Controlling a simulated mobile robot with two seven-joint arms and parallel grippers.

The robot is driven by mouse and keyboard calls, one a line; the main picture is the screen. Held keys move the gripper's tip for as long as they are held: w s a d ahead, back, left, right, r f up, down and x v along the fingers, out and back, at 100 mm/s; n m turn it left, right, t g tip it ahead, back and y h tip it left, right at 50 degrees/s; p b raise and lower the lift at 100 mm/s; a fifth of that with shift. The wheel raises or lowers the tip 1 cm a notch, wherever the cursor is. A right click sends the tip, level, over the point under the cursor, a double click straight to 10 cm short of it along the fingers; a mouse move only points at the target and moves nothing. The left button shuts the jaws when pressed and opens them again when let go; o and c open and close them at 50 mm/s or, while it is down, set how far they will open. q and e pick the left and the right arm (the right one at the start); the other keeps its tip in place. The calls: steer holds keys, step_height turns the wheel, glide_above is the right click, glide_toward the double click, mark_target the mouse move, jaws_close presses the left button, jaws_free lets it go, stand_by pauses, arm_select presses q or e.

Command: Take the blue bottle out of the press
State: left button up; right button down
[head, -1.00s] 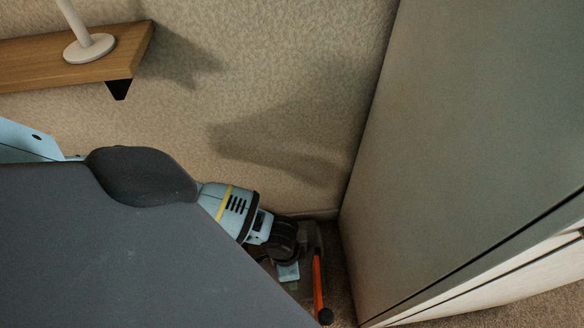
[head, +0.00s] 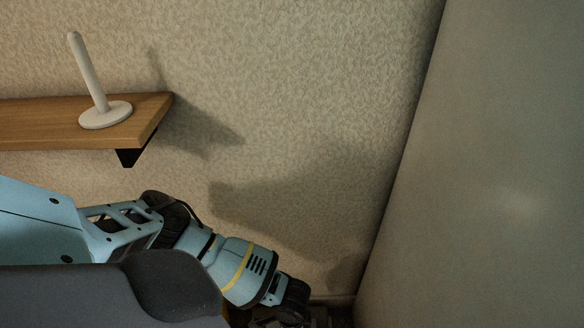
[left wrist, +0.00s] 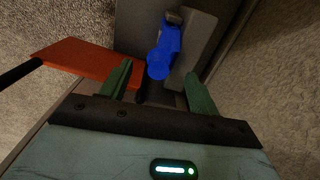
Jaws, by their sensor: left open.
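The blue bottle (left wrist: 165,45) lies against the grey body of the press (left wrist: 208,28) in the left wrist view. An orange-red flat part with a black bar at its end (left wrist: 88,60) sticks out to the left of it. My left gripper (left wrist: 158,76) is open, with its two green fingers pointing toward the bottle. The bottle's near end shows between the fingertips, and I cannot tell whether they touch it. In the head view, my left wrist reaches down to the bottom edge; the fingers and the bottle are hidden there. My right gripper is not in view.
A wooden wall shelf (head: 60,122) holds a white upright holder (head: 106,115) at the upper left. A large pale cabinet side (head: 490,180) stands close on the right. The patterned wall (head: 290,100) is behind my arm. Carpet (left wrist: 275,100) shows beside the press.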

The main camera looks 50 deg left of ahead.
arm_select(q)
step_height(320, 180, down, 4)
steer(key=shift+s+f+b, duration=0.1)
steer(key=shift+b, duration=0.95)
steer(key=shift+f, duration=0.35)
steer(key=shift+c, duration=0.2)
steer(key=c, duration=0.7)
steer(key=shift+c, duration=0.2)
